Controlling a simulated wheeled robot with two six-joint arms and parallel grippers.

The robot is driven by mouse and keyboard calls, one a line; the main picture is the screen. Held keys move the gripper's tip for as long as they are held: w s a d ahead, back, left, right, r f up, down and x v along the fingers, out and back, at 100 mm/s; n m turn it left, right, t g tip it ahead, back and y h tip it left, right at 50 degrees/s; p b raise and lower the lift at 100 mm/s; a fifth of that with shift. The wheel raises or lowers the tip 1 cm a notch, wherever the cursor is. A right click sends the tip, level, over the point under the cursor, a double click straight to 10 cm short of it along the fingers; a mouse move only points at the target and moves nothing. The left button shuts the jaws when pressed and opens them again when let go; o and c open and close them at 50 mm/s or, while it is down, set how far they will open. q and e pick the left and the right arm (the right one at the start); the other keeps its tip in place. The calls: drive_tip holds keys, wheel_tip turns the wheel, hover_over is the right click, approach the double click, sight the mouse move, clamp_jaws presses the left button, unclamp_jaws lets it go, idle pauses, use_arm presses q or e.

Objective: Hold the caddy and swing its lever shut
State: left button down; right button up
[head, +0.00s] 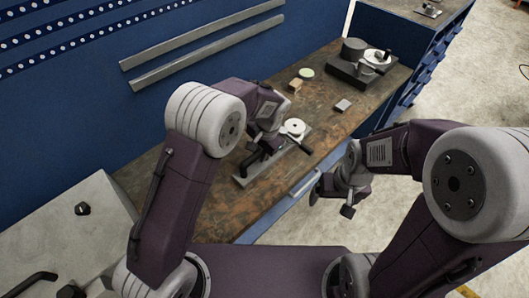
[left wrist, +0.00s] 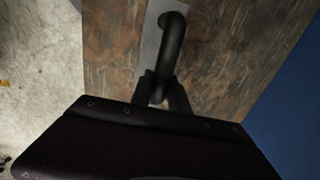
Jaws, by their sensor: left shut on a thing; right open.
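The caddy is a grey base plate (head: 243,180) lying on the workbench, with a white round disc (head: 294,127) towards its far end. A black lever (head: 302,146) sticks out from beside the disc towards the bench's front edge. My left gripper (head: 256,160) is shut on the caddy's black handle, partly hidden by my arm. In the left wrist view the curved black handle (left wrist: 173,42) runs down between the fingers (left wrist: 166,95). My right gripper (head: 331,201) is open and empty, in front of the bench edge, apart from the lever.
The brown workbench (head: 225,205) has a small wooden block (head: 295,85), a greenish disc (head: 306,72) and a small grey block (head: 343,105) beyond the caddy. A dark device (head: 357,73) stands at the far end. A blue wall is behind.

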drive_tip(key=shift+f+b, duration=0.35)
drive_tip(key=shift+f, duration=0.05)
idle(0.9)
idle(1.1)
